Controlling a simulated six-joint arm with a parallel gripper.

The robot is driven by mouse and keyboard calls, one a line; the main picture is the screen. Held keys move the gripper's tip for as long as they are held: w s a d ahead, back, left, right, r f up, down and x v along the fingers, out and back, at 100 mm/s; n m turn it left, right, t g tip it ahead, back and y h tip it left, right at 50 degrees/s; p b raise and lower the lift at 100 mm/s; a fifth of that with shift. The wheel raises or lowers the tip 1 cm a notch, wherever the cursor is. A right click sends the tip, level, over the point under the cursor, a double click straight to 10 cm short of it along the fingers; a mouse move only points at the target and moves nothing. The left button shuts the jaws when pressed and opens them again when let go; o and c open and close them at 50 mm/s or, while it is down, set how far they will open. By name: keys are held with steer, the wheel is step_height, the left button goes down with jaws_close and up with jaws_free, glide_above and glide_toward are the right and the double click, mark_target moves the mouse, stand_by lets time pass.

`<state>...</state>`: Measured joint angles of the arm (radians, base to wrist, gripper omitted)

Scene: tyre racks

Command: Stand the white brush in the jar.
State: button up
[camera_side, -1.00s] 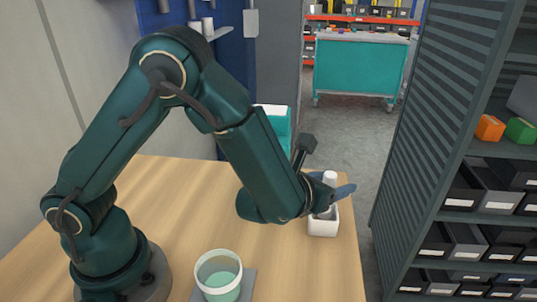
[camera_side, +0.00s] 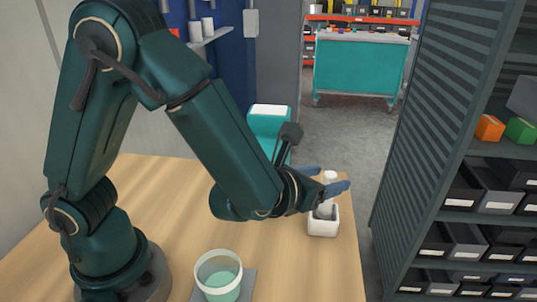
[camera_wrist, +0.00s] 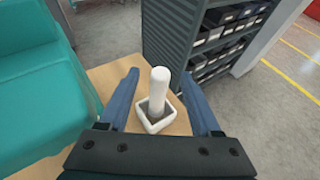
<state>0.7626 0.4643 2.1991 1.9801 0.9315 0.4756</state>
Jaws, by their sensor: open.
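The white brush (camera_side: 329,181) stands upright in a small white square holder (camera_side: 323,226) near the right edge of the wooden table. My gripper (camera_side: 328,180) is open at the brush's upper part. In the wrist view the white brush (camera_wrist: 158,88) and its holder (camera_wrist: 150,124) show between the two blue fingers of my gripper (camera_wrist: 164,95), with gaps on both sides.
The wooden table (camera_side: 285,265) is bare between the jar and the holder. A dark shelf unit (camera_side: 440,130) with several bins stands beyond the table's right edge. A teal piece (camera_side: 268,124) stands behind the table.

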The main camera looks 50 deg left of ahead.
step_height(320, 180, up, 8)
steer(key=a+f+n+g+y, duration=0.1)
steer(key=a+n+g+y, duration=0.15)
steer(key=n, duration=0.85)
steer(key=a+f+n+g+y, duration=0.1)
steer(key=a+n+g, duration=0.15)
steer(key=n, duration=0.75)
steer(key=d+r+n+g+h, duration=0.2)
steer(key=d+n+g+h, duration=0.25)
steer(key=n, duration=1.05)
steer(key=shift+t, duration=0.35)
steer(key=f, duration=0.5)
steer(key=shift+d+f, duration=0.25)
steer(key=shift+f, duration=0.05)
steer(key=shift+x, duration=2.55)
jaws_close()
